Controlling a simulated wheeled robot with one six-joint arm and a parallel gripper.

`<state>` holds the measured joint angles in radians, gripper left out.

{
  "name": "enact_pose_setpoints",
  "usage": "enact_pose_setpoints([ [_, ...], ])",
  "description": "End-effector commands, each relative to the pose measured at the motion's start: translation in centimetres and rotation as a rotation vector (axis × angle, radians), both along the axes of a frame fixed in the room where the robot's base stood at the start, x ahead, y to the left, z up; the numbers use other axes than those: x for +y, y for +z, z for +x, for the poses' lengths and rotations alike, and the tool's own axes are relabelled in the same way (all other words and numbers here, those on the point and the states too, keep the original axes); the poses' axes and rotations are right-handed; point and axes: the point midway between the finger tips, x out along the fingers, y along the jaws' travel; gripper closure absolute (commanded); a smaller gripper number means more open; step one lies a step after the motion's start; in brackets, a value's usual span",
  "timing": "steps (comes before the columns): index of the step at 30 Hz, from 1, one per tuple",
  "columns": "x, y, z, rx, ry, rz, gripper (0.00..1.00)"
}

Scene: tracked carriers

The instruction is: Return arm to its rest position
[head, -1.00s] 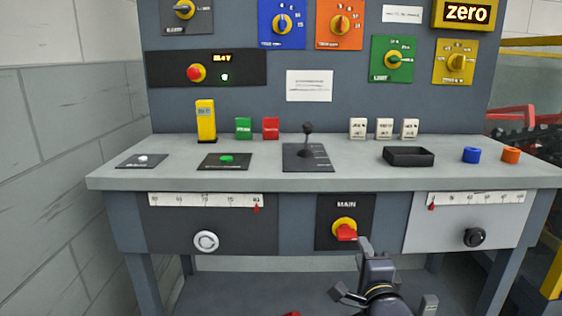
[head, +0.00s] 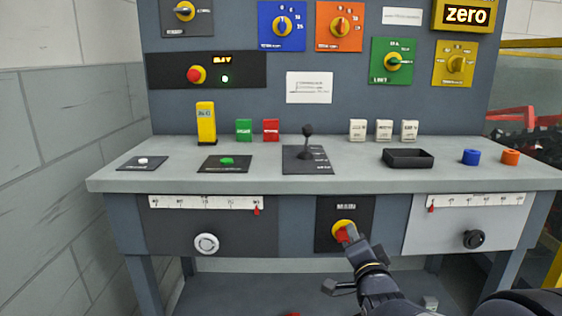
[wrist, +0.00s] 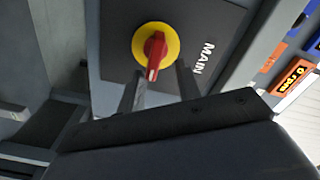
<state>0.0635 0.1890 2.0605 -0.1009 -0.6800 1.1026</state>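My gripper (head: 350,235) is at the MAIN switch on the bench front, its tips overlapping the switch in the head view. In the wrist view my gripper (wrist: 160,78) has its two dark fingers apart, with a gap between them. The red handle (wrist: 154,54) on its yellow disc (wrist: 140,38) lies in line with that gap. The fingers do not visibly press on it. In the head view the red handle (head: 341,235) is partly hidden by my gripper, and the yellow disc (head: 343,225) shows above it. My arm reaches in from the lower right.
The bench top (head: 255,178) overhangs the front panels. A black knob (head: 474,239) is to the right and a white knob (head: 206,243) to the left. A joystick (head: 307,143) and a black tray (head: 408,158) stand on top. A wall (head: 60,190) closes the left side.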

Motion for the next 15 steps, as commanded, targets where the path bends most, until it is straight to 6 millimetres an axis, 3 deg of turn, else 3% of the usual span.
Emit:
enact_pose_setpoints([
  [15, 0.57, 0.95, 0.01, -0.002, 0.001, -0.380, 0.67],
])
